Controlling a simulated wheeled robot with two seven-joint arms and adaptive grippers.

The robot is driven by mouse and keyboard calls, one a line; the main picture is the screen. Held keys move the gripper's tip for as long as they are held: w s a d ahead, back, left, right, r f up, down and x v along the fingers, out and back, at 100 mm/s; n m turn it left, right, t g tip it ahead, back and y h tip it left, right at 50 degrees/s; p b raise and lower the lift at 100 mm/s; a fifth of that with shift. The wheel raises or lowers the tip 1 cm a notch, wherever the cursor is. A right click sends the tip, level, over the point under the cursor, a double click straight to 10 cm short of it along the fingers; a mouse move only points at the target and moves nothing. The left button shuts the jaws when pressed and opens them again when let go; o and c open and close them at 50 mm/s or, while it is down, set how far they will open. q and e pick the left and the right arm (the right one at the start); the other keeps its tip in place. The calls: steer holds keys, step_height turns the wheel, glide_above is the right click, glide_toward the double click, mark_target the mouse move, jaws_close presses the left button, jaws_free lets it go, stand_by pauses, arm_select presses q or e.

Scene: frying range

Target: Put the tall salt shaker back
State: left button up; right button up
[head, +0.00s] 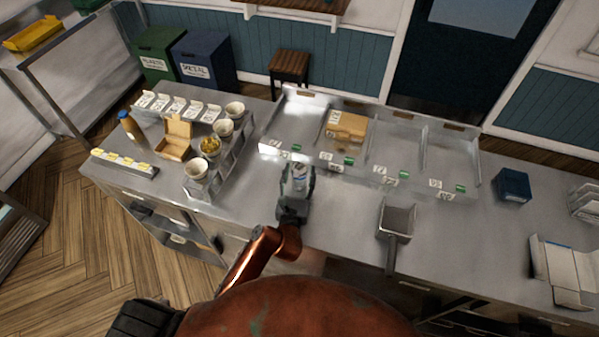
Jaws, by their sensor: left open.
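A small pale shaker with a greyish top (299,183), which looks like the tall salt shaker, stands on the steel counter (345,215) near the middle of the head view. My left gripper (298,174) is open, with its fingers on either side of the shaker. I cannot tell whether the fingers touch it, and its lower part is partly hidden by the gripper. My right gripper is not in view.
A scoop (396,222) lies to the right. Bowls (196,168), a cardboard box (174,140) and an orange bottle (130,127) stand left. Counter between gripper and scoop is clear.

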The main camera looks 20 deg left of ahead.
arm_select(q)
steer(key=shift+s+r, duration=0.1)
steer(key=shift+r, duration=0.1)
steer(key=s, duration=0.4)
steer(key=s+d+b, duration=0.1)
steer(key=s, duration=0.6)
steer(key=shift+s+d, duration=0.25)
steer(key=shift+s, duration=0.15)
